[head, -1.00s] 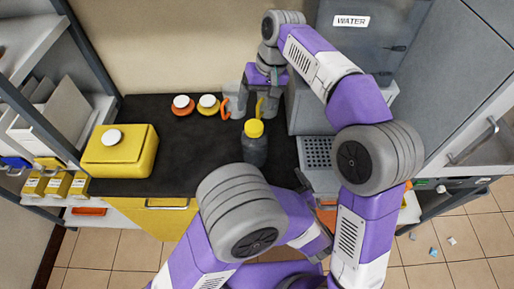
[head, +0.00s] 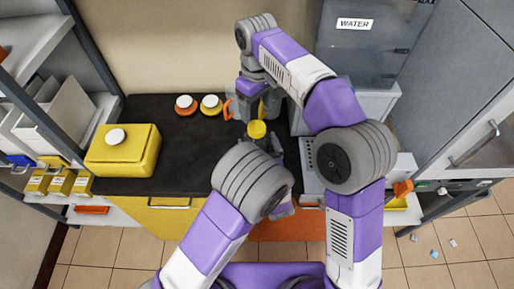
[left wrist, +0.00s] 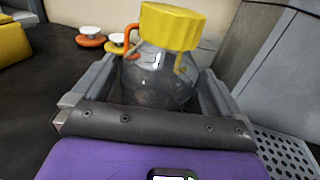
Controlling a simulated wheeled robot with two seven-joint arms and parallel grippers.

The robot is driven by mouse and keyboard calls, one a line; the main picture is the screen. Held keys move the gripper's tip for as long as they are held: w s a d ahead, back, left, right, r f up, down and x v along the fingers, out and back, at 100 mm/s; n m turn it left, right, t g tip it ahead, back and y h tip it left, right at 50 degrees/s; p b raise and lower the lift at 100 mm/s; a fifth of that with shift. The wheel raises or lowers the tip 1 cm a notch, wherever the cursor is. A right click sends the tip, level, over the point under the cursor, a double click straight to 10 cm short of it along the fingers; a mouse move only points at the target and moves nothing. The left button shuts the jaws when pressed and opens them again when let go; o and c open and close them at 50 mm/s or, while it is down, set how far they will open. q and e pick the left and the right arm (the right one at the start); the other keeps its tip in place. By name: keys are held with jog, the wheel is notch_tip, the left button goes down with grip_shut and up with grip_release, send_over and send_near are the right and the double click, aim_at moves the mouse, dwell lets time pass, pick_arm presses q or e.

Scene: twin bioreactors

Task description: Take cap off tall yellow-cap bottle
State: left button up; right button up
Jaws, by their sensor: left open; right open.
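The tall yellow-cap bottle stands upright on the black counter. Its yellow cap (head: 257,129) is on, and its dark grey body is mostly hidden by my left arm in the head view. In the left wrist view the yellow cap (left wrist: 172,27) and clear grey body (left wrist: 158,80) are plain. My left gripper (left wrist: 157,75) is open, with one finger on either side of the body, below the cap. I cannot tell whether they touch it.
Orange (head: 186,104) and yellow (head: 211,104) white-capped containers stand at the back. Orange (head: 228,109) and yellow handles are close to my right gripper. A yellow canister (head: 122,150) stands left. A perforated tray (head: 327,160) and water tank (head: 365,45) are right. The counter's middle is clear.

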pick_arm(q)
jog(key=shift+x, duration=1.1)
